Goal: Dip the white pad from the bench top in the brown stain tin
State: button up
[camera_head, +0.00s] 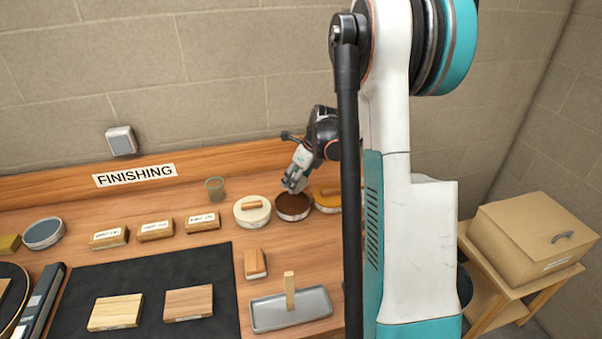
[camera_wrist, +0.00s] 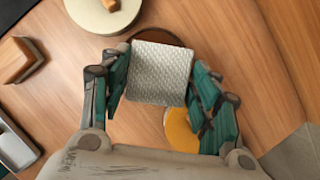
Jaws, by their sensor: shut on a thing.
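The white pad (camera_wrist: 161,72), square with a woven texture, is between the teal-lined fingers of my gripper (camera_wrist: 160,85) in the wrist view. My gripper is shut on it. The brown stain tin (camera_head: 292,204) stands on the bench near the back, round with a pale side and dark brown contents. In the head view my gripper (camera_head: 294,180) points down just above this tin. In the wrist view the pad covers most of the tin, and only a brown rim (camera_wrist: 160,36) shows behind it. I cannot tell whether the pad touches the stain.
A cream tin with a wooden-handled lid (camera_head: 252,210) stands close left of the brown tin, and an orange tin (camera_head: 327,199) close right. A grey tray (camera_head: 275,310) with an upright wooden stick and a wooden-topped block (camera_head: 255,263) lie in front. A black mat (camera_head: 140,270) holds two boards.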

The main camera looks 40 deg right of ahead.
jog(key=shift+w+a+f, duration=0.2)
jog(key=shift+w+a, duration=0.1)
jog(key=shift+w, duration=0.15)
jog(key=shift+f+b, duration=2.9)
jog(key=shift+f, duration=1.3)
jog(key=shift+r, duration=0.15)
jog(key=shift+r+p, duration=0.8)
jog(key=shift+r, duration=0.6)
jog(key=shift+s+r+p, duration=0.1)
jog(key=shift+r+p, duration=1.4)
jog(key=shift+r, duration=1.05)
